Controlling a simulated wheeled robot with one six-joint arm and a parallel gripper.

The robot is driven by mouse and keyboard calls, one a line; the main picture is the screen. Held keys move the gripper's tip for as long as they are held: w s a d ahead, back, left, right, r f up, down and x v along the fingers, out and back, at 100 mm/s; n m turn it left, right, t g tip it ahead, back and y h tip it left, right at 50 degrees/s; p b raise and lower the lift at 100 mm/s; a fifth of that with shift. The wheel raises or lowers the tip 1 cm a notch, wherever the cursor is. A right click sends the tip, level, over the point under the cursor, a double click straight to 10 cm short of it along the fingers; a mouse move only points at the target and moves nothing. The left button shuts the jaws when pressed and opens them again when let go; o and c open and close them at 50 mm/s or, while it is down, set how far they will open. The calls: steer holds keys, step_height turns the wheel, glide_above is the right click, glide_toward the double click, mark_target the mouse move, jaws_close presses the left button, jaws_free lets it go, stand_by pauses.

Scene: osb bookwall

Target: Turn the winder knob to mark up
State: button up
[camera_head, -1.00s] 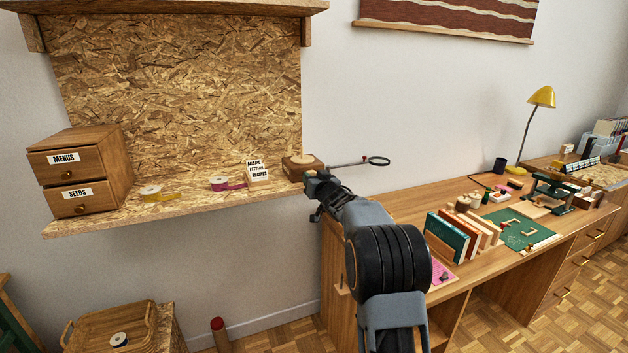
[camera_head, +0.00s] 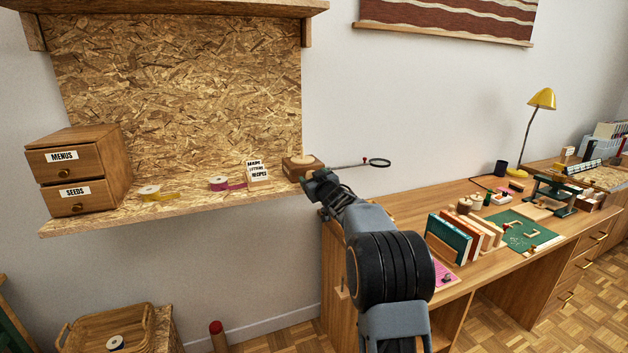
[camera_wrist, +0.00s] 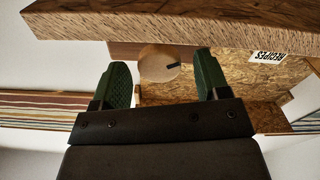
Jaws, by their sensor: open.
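That view is upside down, as the lettering shows. My gripper (camera_wrist: 162,60) is open, its two green fingers apart on either side of the knob in the picture. I cannot tell whether they touch it. In the head view my gripper (camera_head: 318,186) is at the block's front.
A desk (camera_head: 400,205) with books and a yellow lamp (camera_head: 541,99) stands to the right.

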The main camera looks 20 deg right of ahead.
steer(key=s+b, duration=0.1)
steer(key=s, duration=1.3)
steer(key=shift+w, duration=0.1)
steer(key=shift+c, duration=0.2)
